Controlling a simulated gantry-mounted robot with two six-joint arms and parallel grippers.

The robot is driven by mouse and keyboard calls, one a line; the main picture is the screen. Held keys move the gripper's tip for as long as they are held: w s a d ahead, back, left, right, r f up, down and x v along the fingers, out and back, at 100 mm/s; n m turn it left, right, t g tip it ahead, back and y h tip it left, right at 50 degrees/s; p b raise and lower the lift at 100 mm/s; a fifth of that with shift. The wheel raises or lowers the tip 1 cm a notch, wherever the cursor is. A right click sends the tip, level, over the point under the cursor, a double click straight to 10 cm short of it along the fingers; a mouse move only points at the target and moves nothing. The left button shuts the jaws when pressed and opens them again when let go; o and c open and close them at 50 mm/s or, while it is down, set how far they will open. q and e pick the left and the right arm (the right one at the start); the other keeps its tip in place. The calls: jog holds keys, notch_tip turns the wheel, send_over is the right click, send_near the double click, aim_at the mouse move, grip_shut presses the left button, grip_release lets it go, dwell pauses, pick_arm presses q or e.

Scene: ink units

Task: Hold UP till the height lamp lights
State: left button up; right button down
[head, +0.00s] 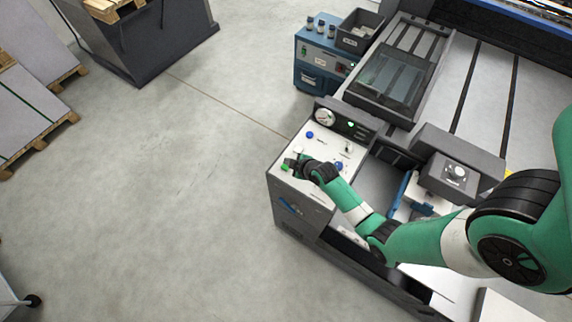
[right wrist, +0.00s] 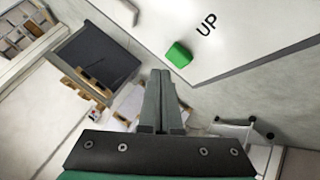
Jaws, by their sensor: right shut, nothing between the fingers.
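The white control panel (head: 327,143) stands on a grey cabinet in the head view. The green button (right wrist: 179,54) sits beside the word UP (right wrist: 206,25) in the right wrist view; in the head view it shows as a small green spot (head: 285,167) by my fingers. My right gripper (right wrist: 160,74) is shut and empty. Its fingertips appear just short of the button in the right wrist view; I cannot tell whether they touch it. A small green light (head: 351,124) glows on the panel's dark back strip; its label is unreadable. My left gripper is out of view.
A round gauge (head: 324,116) and a blue button (head: 309,135) are on the panel. A blue unit (head: 318,66) and a dark tray-like frame (head: 392,78) stand behind. The floor to the left is open.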

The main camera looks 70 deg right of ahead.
notch_tip(320, 180, up, 4)
jog(key=p, duration=0.3)
jog(key=shift+r+p, duration=0.25)
jog(key=shift+p, duration=0.05)
jog(key=shift+f, duration=0.1)
